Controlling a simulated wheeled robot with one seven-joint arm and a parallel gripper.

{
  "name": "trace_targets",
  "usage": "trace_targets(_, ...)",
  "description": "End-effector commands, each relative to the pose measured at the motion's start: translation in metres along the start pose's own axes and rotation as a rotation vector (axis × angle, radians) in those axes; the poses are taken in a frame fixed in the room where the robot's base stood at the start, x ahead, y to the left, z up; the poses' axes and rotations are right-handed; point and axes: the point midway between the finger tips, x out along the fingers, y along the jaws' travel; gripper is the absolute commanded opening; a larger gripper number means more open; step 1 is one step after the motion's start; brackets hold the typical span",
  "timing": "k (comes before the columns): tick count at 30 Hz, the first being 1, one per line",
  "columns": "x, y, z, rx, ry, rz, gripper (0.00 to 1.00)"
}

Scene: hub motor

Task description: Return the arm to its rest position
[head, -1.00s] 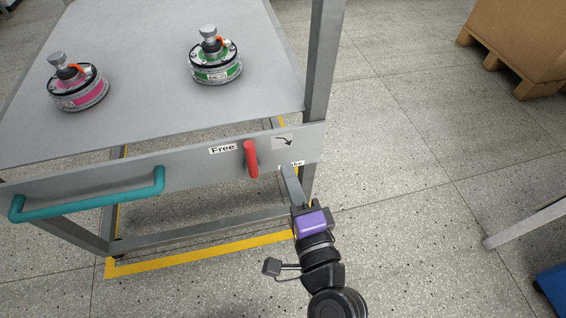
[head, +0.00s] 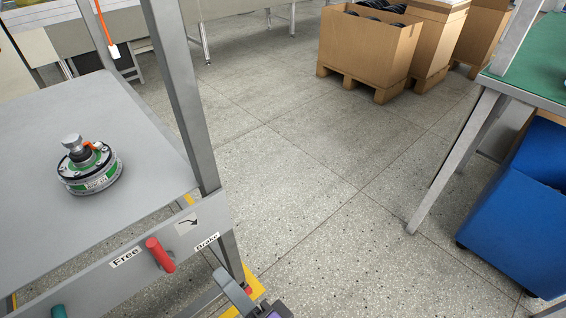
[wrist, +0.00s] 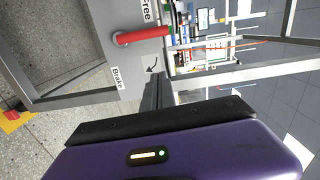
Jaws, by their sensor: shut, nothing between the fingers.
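My gripper (head: 222,276) is at the bottom edge of the head view, in front of the grey cart's right end, below the Brake label (head: 207,242). Its fingers are together, with nothing between them. In the wrist view the dark closed fingers (wrist: 155,88) point toward the cart's front panel, beyond my purple gripper body. The red lever (head: 160,254) sticks out between the Free label (head: 125,256) and the Brake label. It also shows in the wrist view (wrist: 143,36), apart from the fingers. Most of my arm is out of the head view.
A hub motor with a green band (head: 90,170) stands on the cart top (head: 60,115). A teal handle (head: 58,311) shows at lower left. A green-topped table (head: 530,84) and blue bin (head: 520,205) stand at right. Cardboard boxes (head: 365,50) stand behind. The middle floor is clear.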

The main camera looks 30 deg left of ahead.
Motion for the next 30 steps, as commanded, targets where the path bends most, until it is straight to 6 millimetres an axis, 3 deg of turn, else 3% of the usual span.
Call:
trace_targets(6,0.0,-0.001,-0.006,-0.029,0.025,-0.004,0.0)
trace_targets(10,-0.005,-0.009,-0.034,-0.168,0.138,0.004,0.0)
trace_targets(13,-0.028,-0.004,-0.057,-0.3,0.265,0.049,0.0)
trace_targets(17,-0.079,0.007,-0.085,-0.471,0.439,0.147,0.0)
trace_targets(21,-0.143,0.017,-0.102,-0.646,0.596,0.279,0.0)
trace_targets(26,-0.228,0.02,-0.103,-0.859,0.74,0.471,0.0)
trace_targets(30,-0.292,0.014,-0.089,-1.027,0.803,0.644,0.0)
